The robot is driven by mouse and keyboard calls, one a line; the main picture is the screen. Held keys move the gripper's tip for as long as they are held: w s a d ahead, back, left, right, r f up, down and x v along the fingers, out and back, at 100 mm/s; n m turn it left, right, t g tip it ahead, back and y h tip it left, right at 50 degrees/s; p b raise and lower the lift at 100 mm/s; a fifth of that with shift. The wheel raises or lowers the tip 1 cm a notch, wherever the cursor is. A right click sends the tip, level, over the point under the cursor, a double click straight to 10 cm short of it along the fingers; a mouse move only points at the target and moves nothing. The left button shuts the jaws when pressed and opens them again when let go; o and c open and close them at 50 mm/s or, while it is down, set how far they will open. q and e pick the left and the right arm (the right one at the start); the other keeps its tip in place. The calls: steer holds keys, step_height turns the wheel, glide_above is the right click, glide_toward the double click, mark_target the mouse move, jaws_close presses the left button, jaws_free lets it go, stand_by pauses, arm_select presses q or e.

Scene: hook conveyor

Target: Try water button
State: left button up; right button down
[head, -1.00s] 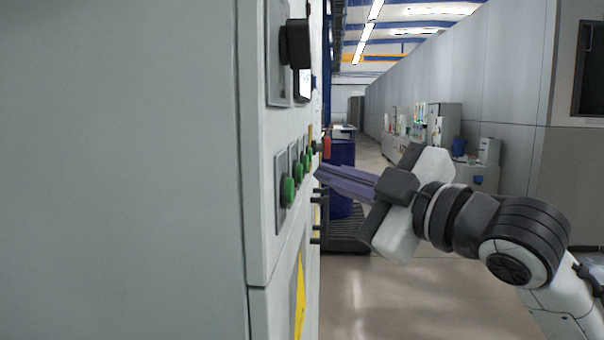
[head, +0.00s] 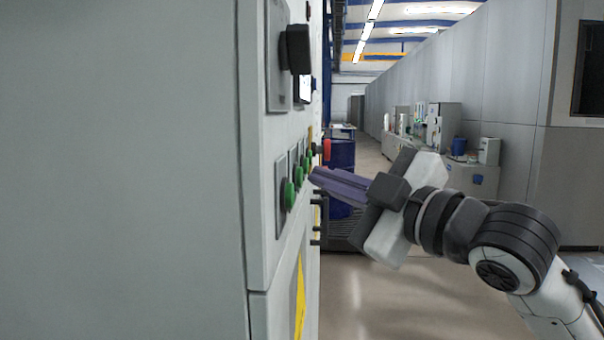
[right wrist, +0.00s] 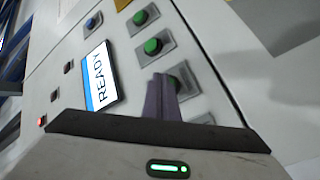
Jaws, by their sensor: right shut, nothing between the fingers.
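A pale grey machine panel carries a row of round green buttons, the nearest being the green button (head: 288,194), with another green button (head: 298,173) behind it. I cannot tell which one is the water button; no label is readable. My right gripper (head: 315,177) is shut and empty, its purple fingers pointing at the panel beside the row. Two more green buttons (right wrist: 153,46) show above. My left gripper is out of view.
A black knob (head: 297,47) sticks out above the buttons. The wrist view shows a READY screen (right wrist: 100,75) and a blue button (right wrist: 91,22). A blue drum (head: 340,155) stands beyond my right gripper. The floor (head: 390,300) to the right is clear.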

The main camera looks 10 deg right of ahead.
steer(key=shift+w+a, duration=0.1)
steer(key=shift+a, duration=0.35)
stand_by(0.9)
steer(key=shift+d, duration=0.15)
steer(key=shift+s+d+p, duration=0.25)
steer(key=shift+d+p, duration=0.1)
steer(key=shift+d, duration=0.3)
steer(key=shift+s+d, duration=0.25)
steer(key=shift+d, duration=0.55)
steer(key=shift+s+d, duration=0.2)
steer(key=shift+d, duration=0.6)
steer(key=shift+s+d, duration=0.25)
steer(key=shift+d, duration=0.55)
steer(key=shift+f, duration=0.1)
